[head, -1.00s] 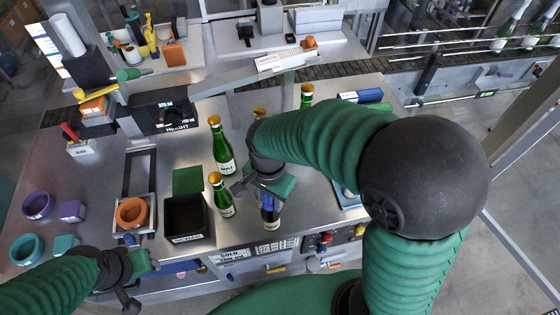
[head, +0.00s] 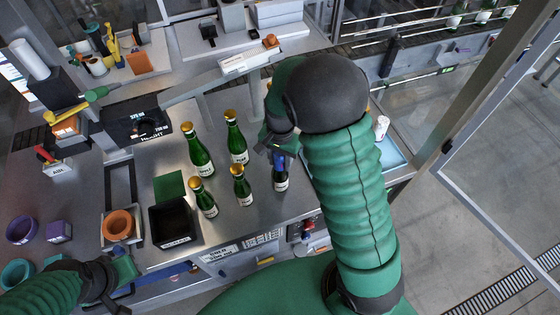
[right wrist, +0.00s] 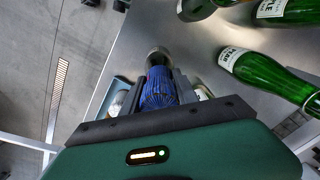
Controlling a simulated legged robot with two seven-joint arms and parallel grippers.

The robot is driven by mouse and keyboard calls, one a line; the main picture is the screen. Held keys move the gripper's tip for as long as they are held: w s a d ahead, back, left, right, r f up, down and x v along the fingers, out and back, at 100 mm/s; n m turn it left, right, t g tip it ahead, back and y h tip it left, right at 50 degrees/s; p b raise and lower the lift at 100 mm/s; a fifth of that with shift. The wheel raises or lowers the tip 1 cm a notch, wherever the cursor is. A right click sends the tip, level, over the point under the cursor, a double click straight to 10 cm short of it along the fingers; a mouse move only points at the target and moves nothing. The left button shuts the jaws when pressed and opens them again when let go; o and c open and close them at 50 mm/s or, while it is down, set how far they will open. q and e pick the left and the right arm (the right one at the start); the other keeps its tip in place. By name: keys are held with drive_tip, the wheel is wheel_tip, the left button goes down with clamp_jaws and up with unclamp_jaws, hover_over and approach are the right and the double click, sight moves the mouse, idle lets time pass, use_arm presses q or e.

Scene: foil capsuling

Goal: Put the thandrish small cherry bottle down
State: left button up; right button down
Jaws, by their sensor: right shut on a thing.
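My right gripper (head: 280,147) is shut on a small dark bottle (head: 281,180) with a blue top and a white label, too small to read. The bottle looks upright, at the right of the gold-topped bottles. I cannot tell whether its base touches the table. In the right wrist view its ribbed blue top (right wrist: 158,90) sits between the fingers, and the body is mostly hidden. My left gripper (head: 118,283) is low at the left, apart from the bottles; its fingers are unclear.
Several green gold-topped bottles (head: 199,155) stand close left of the held bottle. A black bin (head: 171,222) and a green square (head: 169,186) lie further left. A light blue tray (head: 392,155) and a white cylinder (head: 381,128) are at the right. Bare table (head: 262,210) shows in front.

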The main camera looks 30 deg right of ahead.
drive_tip(key=shift+w+a+f, duration=0.1)
drive_tip(key=shift+w+f, duration=0.1)
drive_tip(key=shift+f, duration=0.6)
drive_tip(key=shift+a+f, duration=0.15)
drive_tip(key=shift+a, duration=0.1)
use_arm(q)
drive_tip(key=shift+w+a+r, duration=0.15)
drive_tip(key=shift+a+r, duration=0.05)
drive_tip(key=shift+a, duration=0.3)
use_arm(e)
drive_tip(key=shift+a, duration=0.1)
drive_tip(key=c, duration=1.4)
unclamp_jaws()
drive_tip(key=shift+s+f, duration=0.1)
drive_tip(key=shift+s, duration=0.05)
drive_tip(key=o, duration=0.5)
drive_tip(key=shift+c, duration=0.2)
use_arm(q)
drive_tip(key=shift+d, duration=0.3)
use_arm(e)
drive_tip(key=shift+d, duration=0.3)
